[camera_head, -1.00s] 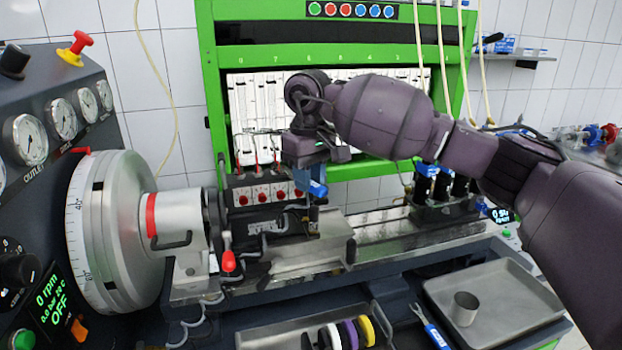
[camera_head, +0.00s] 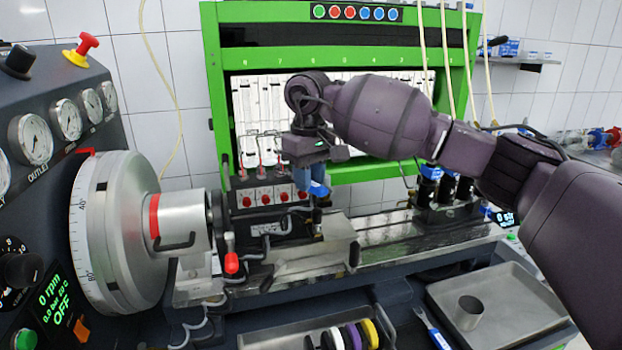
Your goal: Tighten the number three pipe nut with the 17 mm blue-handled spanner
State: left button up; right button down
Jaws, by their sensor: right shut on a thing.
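My right gripper (camera_head: 317,180) reaches in over the pump at the middle of the bench and points down. It is shut on a blue-handled spanner (camera_head: 318,189); only part of the blue handle shows, and I cannot tell whether its jaw is on a nut. The pump (camera_head: 268,222), with a row of red parts (camera_head: 265,196) and curved metal pipes, is just left of and below the gripper. The pipe nuts are too small and partly hidden to tell which is number three. My left gripper is not in view.
A big graduated wheel (camera_head: 118,235) and gauge panel (camera_head: 35,140) stand at the left. A grey tray (camera_head: 510,290) with a metal cup (camera_head: 468,312) is at front right. Another blue-handled tool (camera_head: 430,326) lies beside it. Coloured rings (camera_head: 352,335) sit in the front tray.

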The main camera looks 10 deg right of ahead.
jog(key=shift+w+a, duration=0.25)
jog(key=shift+w, duration=0.2)
dwell(0.6)
jog(key=shift+b, duration=0.3)
dwell(0.9)
jog(key=a+m, duration=0.7)
jog(key=m, duration=0.3)
jog(key=shift+s+a, duration=0.15)
jog(key=shift+a, duration=0.25)
dwell(1.5)
jog(key=shift+a, duration=0.15)
jog(key=shift+d, duration=0.2)
dwell(0.3)
jog(key=shift+s+d+n, duration=0.15)
jog(key=shift+d+n, duration=0.15)
jog(key=shift+n, duration=0.2)
jog(key=shift+d, duration=0.1)
